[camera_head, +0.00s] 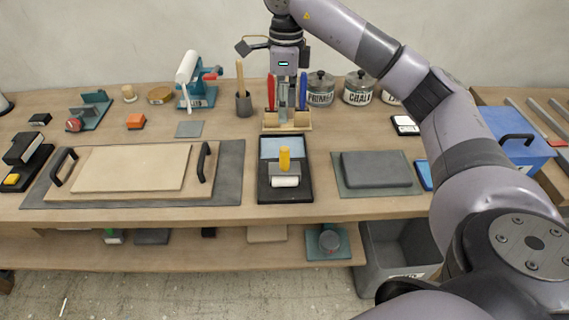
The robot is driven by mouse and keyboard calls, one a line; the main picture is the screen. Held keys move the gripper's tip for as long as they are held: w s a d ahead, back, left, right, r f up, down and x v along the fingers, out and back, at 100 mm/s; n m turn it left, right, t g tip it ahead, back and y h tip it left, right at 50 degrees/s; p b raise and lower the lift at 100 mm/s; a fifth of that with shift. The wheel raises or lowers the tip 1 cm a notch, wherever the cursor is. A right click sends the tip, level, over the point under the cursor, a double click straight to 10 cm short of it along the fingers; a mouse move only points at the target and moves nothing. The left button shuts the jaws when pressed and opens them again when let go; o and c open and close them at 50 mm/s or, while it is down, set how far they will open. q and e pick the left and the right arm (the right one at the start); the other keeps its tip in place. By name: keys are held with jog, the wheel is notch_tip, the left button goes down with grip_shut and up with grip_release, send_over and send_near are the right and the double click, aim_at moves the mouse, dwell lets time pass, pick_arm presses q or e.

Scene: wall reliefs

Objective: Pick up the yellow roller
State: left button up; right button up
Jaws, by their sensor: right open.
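The yellow roller has an upright yellow handle (285,159) and a white roll (285,182). It sits in a black tray (263,190) with a pale blue panel, near the front middle of the bench. My right gripper (284,98) hangs from the top, open, pointing down behind the tray, in front of or over the wooden rack; the exact depth is hard to tell. It is apart from the roller. My left gripper is not in view.
The wooden rack (287,122) holds red and blue handled tools. A board with black handles (130,170) lies left of the tray. A grey slab (376,169) lies right. Labelled jars (358,89) stand behind. A blue box (514,138) is at far right.

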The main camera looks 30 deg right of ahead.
aim_at(285, 160)
jog(key=f+p, duration=0.1)
jog(key=f, duration=0.3)
jog(key=f+p, duration=0.1)
jog(key=f, duration=0.3)
jog(key=f+p, duration=0.1)
jog(key=f, duration=0.3)
jog(key=shift+s+a, duration=0.15)
jog(key=shift+s, duration=0.15)
notch_tip(285, 160, down, 4)
jog(key=p, duration=0.3)
jog(key=shift+s+a, duration=0.1)
jog(key=shift+f, duration=0.65)
jog(key=shift+c, duration=0.5)
grip_shut()
jog(key=shift+r, duration=0.1)
